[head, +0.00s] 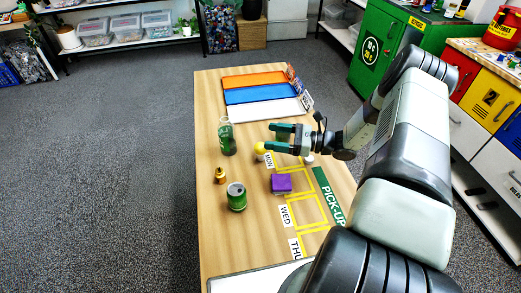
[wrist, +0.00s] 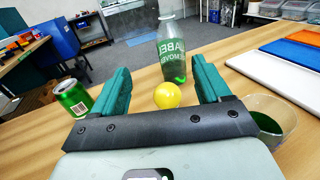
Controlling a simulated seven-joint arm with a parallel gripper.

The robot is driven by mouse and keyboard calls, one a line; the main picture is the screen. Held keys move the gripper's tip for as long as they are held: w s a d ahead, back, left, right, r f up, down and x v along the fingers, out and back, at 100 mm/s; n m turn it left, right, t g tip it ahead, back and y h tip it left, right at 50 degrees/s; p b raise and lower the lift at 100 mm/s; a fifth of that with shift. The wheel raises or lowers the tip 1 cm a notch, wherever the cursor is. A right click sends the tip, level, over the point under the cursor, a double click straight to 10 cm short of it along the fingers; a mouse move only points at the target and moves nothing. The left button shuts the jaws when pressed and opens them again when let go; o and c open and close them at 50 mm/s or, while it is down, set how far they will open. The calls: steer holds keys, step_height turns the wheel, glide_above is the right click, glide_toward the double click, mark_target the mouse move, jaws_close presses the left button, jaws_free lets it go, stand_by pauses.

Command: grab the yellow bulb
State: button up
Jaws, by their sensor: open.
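The yellow bulb (head: 260,148) is on the wooden table, next to the MON label and partly hidden by my gripper. In the wrist view the round yellow bulb (wrist: 167,95) shows between my two fingers, its lower part hidden by the gripper's dark crossbar. My gripper (head: 269,137) reaches in from the right, with its green fingers spread and pointing left. In the wrist view my gripper (wrist: 160,68) is open with a finger on each side of the bulb. I see gaps between the bulb and both fingers.
A clear green-labelled bottle (head: 227,136) stands just beyond the fingertips. A clear cup (wrist: 287,110) is beside the right finger. Orange, blue and white trays (head: 262,110) lie at the back.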

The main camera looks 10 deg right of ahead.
mark_target(260, 147)
step_height(260, 147, down, 6)
steer(key=shift+r, duration=0.2)
steer(key=x, duration=0.5)
steer(key=shift+c, duration=0.2)
steer(key=c, duration=0.8)
